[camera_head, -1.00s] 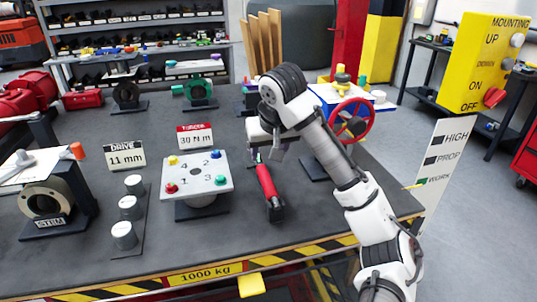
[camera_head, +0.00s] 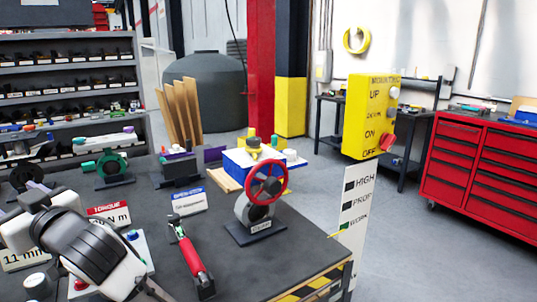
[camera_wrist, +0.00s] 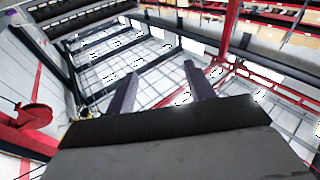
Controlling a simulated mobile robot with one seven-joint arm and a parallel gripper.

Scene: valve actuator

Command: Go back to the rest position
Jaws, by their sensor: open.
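My gripper (camera_wrist: 160,84) shows in the wrist view with its two dark fingers apart and nothing between them. Behind the fingers are large window panes and red beams, tilted in the picture. In the head view my white and black arm is at the lower left, over the left part of the workbench (camera_head: 310,252). I cannot clearly make out the fingers there. The arm hides part of the torque sign and the plate with coloured knobs behind it.
A red handwheel valve (camera_head: 265,185) stands on the bench, right of a red-handled tool (camera_head: 190,252). A blue box (camera_head: 250,162) is behind it. A yellow control box (camera_head: 370,115) stands beyond the bench's right end. Open floor lies between it and the red cabinet (camera_head: 480,160).

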